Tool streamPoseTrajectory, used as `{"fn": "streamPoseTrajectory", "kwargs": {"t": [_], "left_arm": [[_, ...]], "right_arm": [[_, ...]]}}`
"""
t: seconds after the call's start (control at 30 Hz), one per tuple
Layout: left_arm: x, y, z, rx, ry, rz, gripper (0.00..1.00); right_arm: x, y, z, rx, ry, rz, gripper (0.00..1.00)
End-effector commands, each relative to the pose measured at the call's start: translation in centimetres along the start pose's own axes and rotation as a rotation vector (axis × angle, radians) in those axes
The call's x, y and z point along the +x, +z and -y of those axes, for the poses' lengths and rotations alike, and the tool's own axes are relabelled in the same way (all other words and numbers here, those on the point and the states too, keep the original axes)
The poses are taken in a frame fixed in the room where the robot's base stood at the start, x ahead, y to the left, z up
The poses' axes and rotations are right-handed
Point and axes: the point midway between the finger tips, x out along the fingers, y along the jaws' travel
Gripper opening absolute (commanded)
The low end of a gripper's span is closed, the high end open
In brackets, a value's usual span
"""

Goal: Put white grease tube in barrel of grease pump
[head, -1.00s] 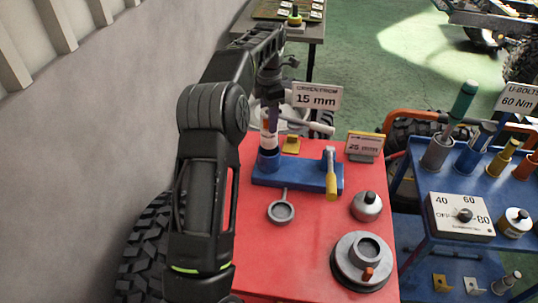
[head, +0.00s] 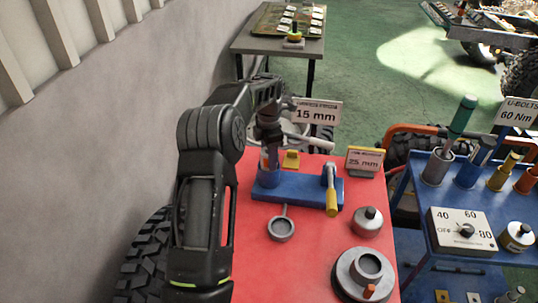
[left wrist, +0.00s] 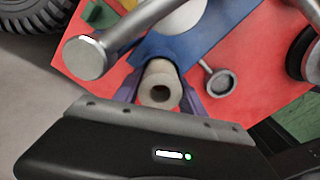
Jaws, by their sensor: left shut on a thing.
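My left gripper (head: 268,140) points down over the upright blue cup (head: 268,178) at the left end of a blue stand (head: 300,191). The cup looks like the barrel, but I cannot be sure. In the left wrist view the white tube (left wrist: 160,75) is seen end-on, with a dark hole in its end. It sits between the purple-grey fingers (left wrist: 160,92), which are shut on it. In the head view the tube is mostly hidden by the gripper and cup. How deep it sits in the cup cannot be told. My right gripper is out of view.
The stand is on a red table (head: 300,250). A yellow-handled tool (head: 331,195) stands at its right end. A grey ring with a handle (head: 281,228), a grey canister (head: 368,222) and a round grey part (head: 362,273) lie nearer. A metal bar (left wrist: 120,35) crosses the wrist view.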

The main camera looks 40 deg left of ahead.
Motion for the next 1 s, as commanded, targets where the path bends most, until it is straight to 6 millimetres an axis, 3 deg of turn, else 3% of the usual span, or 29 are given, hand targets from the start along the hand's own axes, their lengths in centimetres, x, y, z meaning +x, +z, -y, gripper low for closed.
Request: {"fn": "streamPoseTrajectory", "kwargs": {"t": [0.37,0.4,0.6,1.0], "left_arm": [[0.47,0.02,-0.04,0.0,0.002,0.001,0.0],[0.37,0.01,-0.03,0.0,0.001,0.0,0.51],[0.36,0.0,-0.02,0.0,0.001,0.0,0.67],[-0.18,0.02,-0.05,0.0,0.002,0.001,0.7]], "right_arm": [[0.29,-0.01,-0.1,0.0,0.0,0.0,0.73],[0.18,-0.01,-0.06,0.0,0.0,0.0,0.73],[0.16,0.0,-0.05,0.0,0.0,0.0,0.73],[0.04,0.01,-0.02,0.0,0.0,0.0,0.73]]}}
